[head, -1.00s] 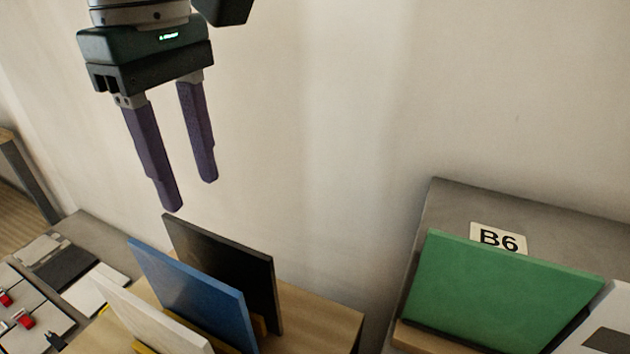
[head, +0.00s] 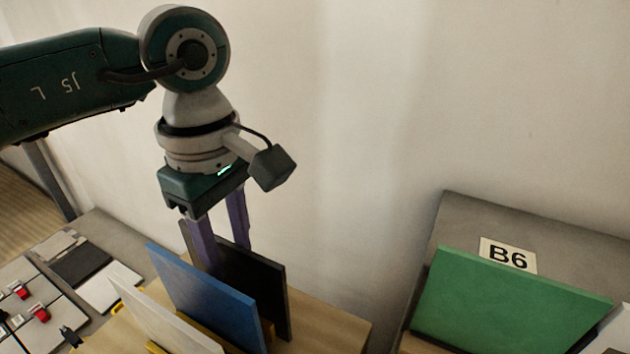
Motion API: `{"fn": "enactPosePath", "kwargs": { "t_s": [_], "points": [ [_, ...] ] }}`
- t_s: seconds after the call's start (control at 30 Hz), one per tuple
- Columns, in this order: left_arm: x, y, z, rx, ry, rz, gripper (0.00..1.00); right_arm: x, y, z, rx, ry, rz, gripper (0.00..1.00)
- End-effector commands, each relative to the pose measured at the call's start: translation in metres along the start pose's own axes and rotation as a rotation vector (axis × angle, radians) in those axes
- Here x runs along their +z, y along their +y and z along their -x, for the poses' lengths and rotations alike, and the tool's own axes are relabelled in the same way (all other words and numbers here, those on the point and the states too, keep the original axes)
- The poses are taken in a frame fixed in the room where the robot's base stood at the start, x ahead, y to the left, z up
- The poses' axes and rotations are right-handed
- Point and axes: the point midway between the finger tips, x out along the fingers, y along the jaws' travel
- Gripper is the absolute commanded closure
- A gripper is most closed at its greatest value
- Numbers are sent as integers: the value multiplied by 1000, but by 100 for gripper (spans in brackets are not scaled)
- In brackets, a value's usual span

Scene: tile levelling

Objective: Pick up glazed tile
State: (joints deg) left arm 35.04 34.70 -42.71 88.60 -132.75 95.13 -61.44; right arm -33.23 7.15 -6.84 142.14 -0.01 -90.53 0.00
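Upright tiles stand in a row in a wooden rack (head: 335,325) at lower middle: a white tile (head: 165,320), a blue tile (head: 205,300) and a black tile (head: 260,290) at the back. A green tile (head: 510,300) leans on a stand at the right. I cannot tell which is the glazed tile. My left gripper (head: 224,250) points down at the black tile's top edge. One purple finger is in front of it, between it and the blue tile; the other goes behind it. The fingers look apart; contact is not clear. My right gripper is out of view.
A label B6 (head: 508,256) stands on the grey surface (head: 470,215) behind the green tile. A grey bench (head: 110,235) at the left holds flat samples and red-topped clips (head: 40,314). A pale wall rises close behind the rack.

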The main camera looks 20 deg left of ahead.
Motion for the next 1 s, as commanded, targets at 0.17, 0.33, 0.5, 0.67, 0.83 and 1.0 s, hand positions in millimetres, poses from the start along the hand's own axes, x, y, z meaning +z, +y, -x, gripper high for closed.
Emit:
{"fn": "enactPosePath", "kwargs": {
  "t_s": [0.17, 0.33, 0.5, 0.67, 0.83, 1.0],
  "points": [
    [0, 0, 0, 0, 0, 0, 74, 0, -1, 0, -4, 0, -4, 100],
    [0, 0, 0, 0, 0, 1, 93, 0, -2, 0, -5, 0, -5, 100],
    [0, 0, 1, 0, 0, 1, 100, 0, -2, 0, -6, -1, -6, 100],
    [0, 0, 1, 0, -1, 1, 100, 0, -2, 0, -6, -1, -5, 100],
    [0, 0, 1, 0, -1, 1, 100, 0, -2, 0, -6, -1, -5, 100],
    [0, 0, 1, 0, -1, 1, 100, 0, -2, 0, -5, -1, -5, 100]
  ]
}}
